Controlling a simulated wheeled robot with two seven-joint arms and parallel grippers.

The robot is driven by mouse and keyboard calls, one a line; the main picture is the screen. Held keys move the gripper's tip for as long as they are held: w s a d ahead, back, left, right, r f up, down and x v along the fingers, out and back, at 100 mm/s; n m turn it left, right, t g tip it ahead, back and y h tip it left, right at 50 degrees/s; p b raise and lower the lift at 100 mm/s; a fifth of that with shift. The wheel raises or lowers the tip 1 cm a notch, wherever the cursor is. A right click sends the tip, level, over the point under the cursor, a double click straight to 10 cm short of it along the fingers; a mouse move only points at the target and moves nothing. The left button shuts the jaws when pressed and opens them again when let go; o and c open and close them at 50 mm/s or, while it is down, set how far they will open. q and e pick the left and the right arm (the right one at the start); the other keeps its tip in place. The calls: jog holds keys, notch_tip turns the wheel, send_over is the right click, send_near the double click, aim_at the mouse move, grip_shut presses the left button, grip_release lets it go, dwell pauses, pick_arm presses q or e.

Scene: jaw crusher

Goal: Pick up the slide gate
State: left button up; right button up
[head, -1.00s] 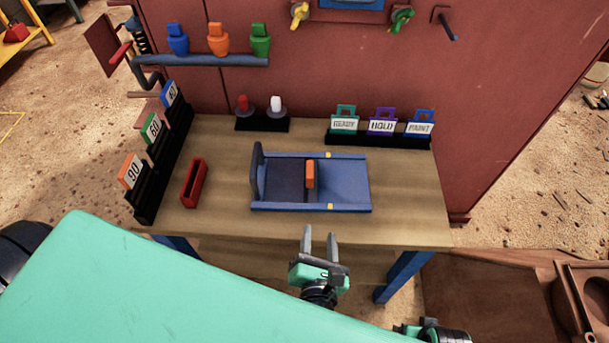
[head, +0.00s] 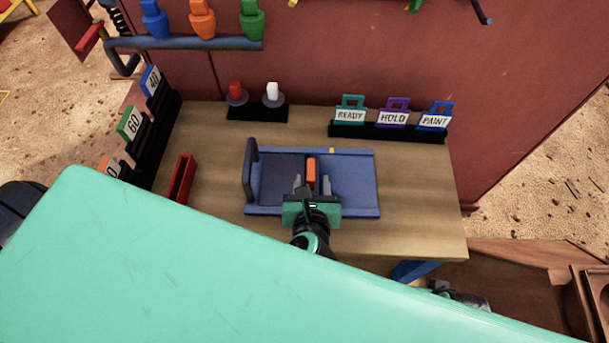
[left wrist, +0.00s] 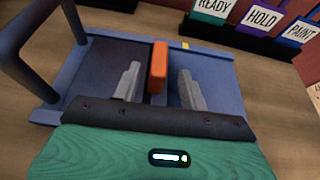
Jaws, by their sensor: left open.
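The slide gate shows as an orange upright handle (head: 311,172) standing in the middle of a blue tray-like frame (head: 357,178) on the wooden table. The handle also shows in the left wrist view (left wrist: 158,66), with a dark plate (left wrist: 108,62) to its left inside the frame. My left gripper (head: 312,184) is open over the near side of the frame. Its two grey fingers stand one on each side of the orange handle, with a gap on both sides in the left wrist view (left wrist: 157,84). The gripper hides part of the frame's near rail. I cannot identify my right gripper.
READY, HOLD and PAINT tags (head: 393,118) stand in a black rack at the back right. Red and white knobs (head: 254,93) are at the back. A red open box (head: 181,178) and numbered tags (head: 131,124) are at the left. The table's right end is bare.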

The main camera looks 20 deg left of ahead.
aim_at(311, 166)
pick_arm(q)
jog(key=shift+x, duration=3.1)
jog(key=shift+a+r, duration=0.1)
grip_shut()
jog(key=shift+r, duration=0.15)
